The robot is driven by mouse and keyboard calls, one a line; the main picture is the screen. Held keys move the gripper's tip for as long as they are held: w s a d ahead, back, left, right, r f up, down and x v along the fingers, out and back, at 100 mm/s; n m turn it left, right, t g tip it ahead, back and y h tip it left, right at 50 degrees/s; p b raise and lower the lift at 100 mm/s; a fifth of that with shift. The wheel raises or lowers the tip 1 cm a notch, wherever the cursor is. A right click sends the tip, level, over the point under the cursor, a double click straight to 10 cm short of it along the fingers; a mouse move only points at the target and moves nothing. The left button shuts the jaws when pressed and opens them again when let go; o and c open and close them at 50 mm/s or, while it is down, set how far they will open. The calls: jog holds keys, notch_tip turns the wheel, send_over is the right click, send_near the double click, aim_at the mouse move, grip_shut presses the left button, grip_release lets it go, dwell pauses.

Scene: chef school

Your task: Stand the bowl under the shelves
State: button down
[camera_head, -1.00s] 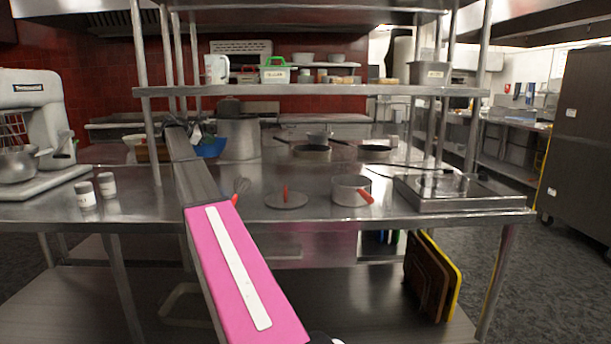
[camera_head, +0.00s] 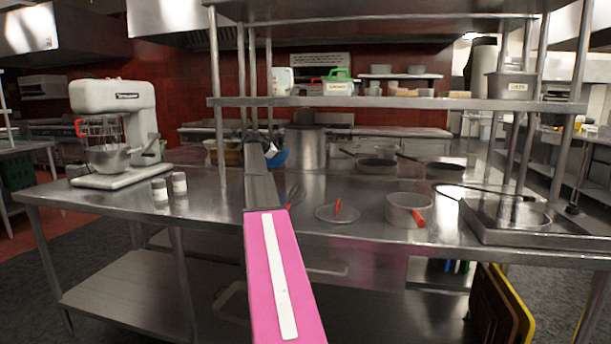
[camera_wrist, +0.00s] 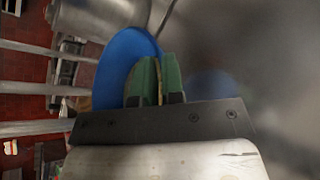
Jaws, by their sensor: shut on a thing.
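The blue bowl (camera_head: 277,158) shows in the head view beyond the far end of my arm, left of a large steel pot, partly hidden by my arm. In the wrist view the bowl (camera_wrist: 118,55) appears tilted, with its side toward the camera. My gripper (camera_wrist: 159,62) has green finger pads shut on the bowl's rim. The shelves (camera_head: 400,103) stand on posts over the steel table (camera_head: 230,203). The bowl is close above the tabletop; I cannot tell whether it touches.
The large pot (camera_head: 306,147) stands right of the bowl. A lid (camera_head: 335,213), a saucepan (camera_head: 405,212) and frying pans (camera_head: 377,166) occupy the table to the right. Shelf posts rise near my arm.

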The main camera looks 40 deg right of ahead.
notch_tip(320, 180, down, 8)
jog(key=shift+r, duration=0.15)
dwell(0.3)
jog(key=c, duration=1.2)
grip_release()
jog(key=shift+c, duration=0.2)
jog(key=v, duration=1.2)
